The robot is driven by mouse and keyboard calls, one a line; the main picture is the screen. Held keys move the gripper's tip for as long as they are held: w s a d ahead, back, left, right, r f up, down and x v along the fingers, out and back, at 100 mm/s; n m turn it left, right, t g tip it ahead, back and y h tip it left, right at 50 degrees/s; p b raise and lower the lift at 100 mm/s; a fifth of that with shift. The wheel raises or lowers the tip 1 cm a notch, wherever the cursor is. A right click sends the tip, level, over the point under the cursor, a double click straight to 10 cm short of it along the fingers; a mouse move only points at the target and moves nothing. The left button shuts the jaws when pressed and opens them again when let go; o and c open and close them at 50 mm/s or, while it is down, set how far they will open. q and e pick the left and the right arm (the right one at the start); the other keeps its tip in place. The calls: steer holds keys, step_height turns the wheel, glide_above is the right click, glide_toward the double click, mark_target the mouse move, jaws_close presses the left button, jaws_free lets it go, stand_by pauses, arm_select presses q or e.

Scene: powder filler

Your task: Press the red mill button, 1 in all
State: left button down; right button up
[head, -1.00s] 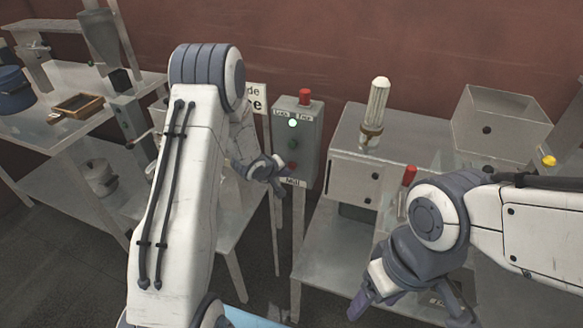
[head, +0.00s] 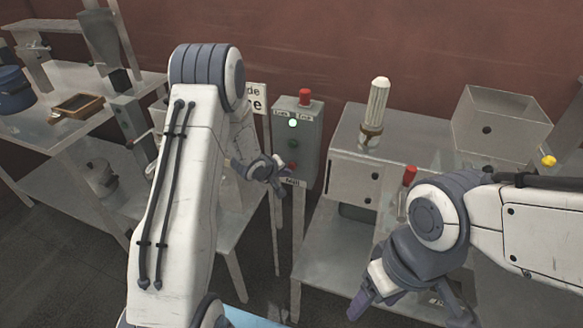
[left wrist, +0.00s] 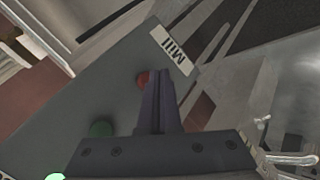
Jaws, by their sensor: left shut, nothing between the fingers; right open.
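The grey control box (head: 309,140) stands on a post against the wall in the head view. Its lit white-green lamp (head: 292,123) is near the top, a dark green button (head: 293,144) is in the middle and the red mill button (head: 292,166) is low, above the "Mill" label. In the left wrist view the red button (left wrist: 143,78) shows beside my shut fingers, partly hidden by them, with the green button (left wrist: 101,129) further down. My left gripper (head: 283,170) is shut and empty, close in front of the red button; contact cannot be told. My right gripper (head: 412,306) is open and empty.
A larger red knob (head: 304,96) tops the box. To its right a metal cabinet (head: 352,183) carries a ribbed white cylinder (head: 378,105). An open metal bin (head: 508,125) stands at the right. A steel table (head: 60,135) with a tray is at the left.

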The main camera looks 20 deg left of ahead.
arm_select(q)
steer(key=shift+w, duration=0.1)
steer(key=shift+w+p, duration=0.3)
steer(key=shift+p, duration=0.15)
steer(key=shift+w+p, duration=0.35)
steer(key=shift+w, duration=0.15)
stand_by(0.4)
steer(key=shift+s, duration=0.9)
steer(key=shift+s, duration=0.1)
steer(key=shift+s+a, duration=0.1)
steer(key=shift+s, duration=2.3)
